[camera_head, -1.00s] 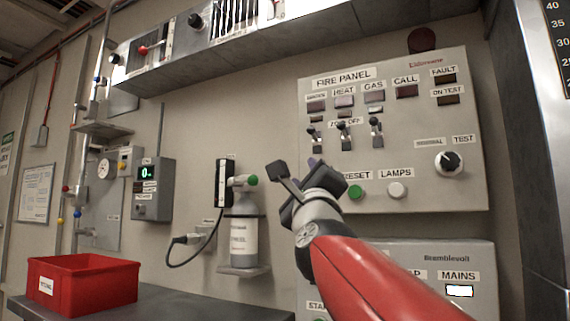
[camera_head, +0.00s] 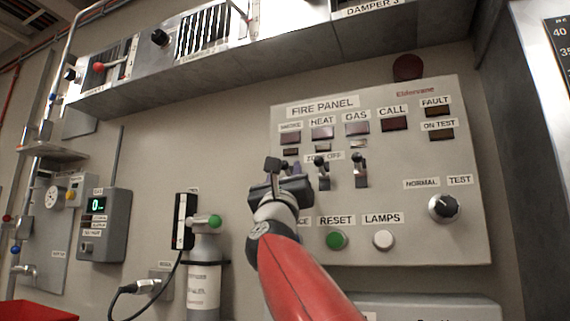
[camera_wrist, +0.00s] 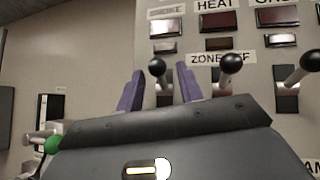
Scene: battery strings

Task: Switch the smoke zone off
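The fire panel (camera_head: 400,240) is on the wall, with a row of zone-off toggle switches under the SMOKE, HEAT and GAS windows. The smoke switch has a black ball knob (camera_wrist: 157,68), seen in the wrist view; in the head view my gripper mostly hides it. My gripper (camera_wrist: 160,72) is open, with one purple finger on each side of the smoke knob. I cannot tell whether either finger touches it. The heat switch (camera_wrist: 231,64) is just right of the fingers, and the gas switch (camera_wrist: 309,62) is further right. Their knobs point up.
Green RESET (camera_head: 336,240) and white LAMPS (camera_head: 383,240) buttons sit below the switches. A NORMAL/TEST knob (camera_head: 444,208) is at right. A gas bottle (camera_head: 203,278) stands left of my arm. A metal ledge (camera_head: 200,72) with controls runs above.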

